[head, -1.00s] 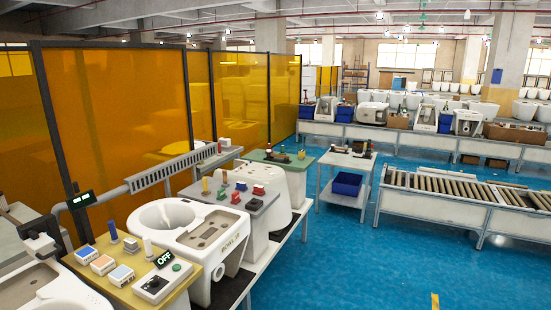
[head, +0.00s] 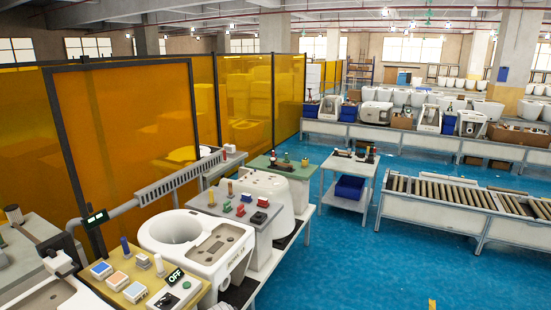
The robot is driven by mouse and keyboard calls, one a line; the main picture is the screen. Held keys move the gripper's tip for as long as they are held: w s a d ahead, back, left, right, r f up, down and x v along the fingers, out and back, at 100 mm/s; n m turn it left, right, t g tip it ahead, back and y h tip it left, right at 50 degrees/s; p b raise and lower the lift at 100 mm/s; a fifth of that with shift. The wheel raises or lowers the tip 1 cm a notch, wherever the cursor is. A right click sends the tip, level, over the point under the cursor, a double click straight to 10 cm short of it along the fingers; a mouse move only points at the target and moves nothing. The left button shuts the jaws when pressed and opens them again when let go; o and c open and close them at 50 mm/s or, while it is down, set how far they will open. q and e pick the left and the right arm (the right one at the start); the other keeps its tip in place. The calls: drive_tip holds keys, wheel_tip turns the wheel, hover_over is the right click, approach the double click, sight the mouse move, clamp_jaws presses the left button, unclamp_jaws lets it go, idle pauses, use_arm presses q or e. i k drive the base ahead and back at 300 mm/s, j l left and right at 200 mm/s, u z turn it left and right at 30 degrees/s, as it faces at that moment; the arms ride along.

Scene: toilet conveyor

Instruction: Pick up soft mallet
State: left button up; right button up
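No object is clear enough for me to name it the soft mallet with certainty. A small object with a brownish cylindrical head (head: 13,213) and a thin shaft stands on the grey surface at the far left; I cannot tell if it is a mallet. Small tools (head: 366,153) lie on a white cart (head: 346,169), too small to identify. More small items (head: 281,160) are on the green tabletop (head: 262,164). Neither of my grippers is in view.
A yellow control panel (head: 128,290) with an OFF display stands at the lower left. Beside it are a white toilet (head: 160,232) and a grey panel with coloured buttons (head: 232,213). A roller conveyor (head: 447,194) is at the right.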

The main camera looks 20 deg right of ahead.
sight(273, 163)
drive_tip(key=i+l+z, duration=0.2)
drive_tip(key=i+z, duration=0.55)
drive_tip(key=i+l+z, duration=0.25)
drive_tip(key=i+z, duration=0.2)
drive_tip(key=i, duration=0.2)
drive_tip(key=i+z, duration=0.45)
drive_tip(key=i, duration=0.2)
drive_tip(key=i+u, duration=0.15)
drive_tip(key=i, duration=0.75)
drive_tip(key=i+l+u, duration=0.15)
drive_tip(key=i, duration=0.75)
drive_tip(key=i+u, duration=0.45)
drive_tip(key=i, duration=0.2)
drive_tip(key=i+l+u, duration=0.2)
drive_tip(key=i+u, duration=0.25)
drive_tip(key=i, duration=0.2)
drive_tip(key=i+j+u, duration=0.1)
drive_tip(key=i+u, duration=0.95)
drive_tip(key=u, duration=0.15)
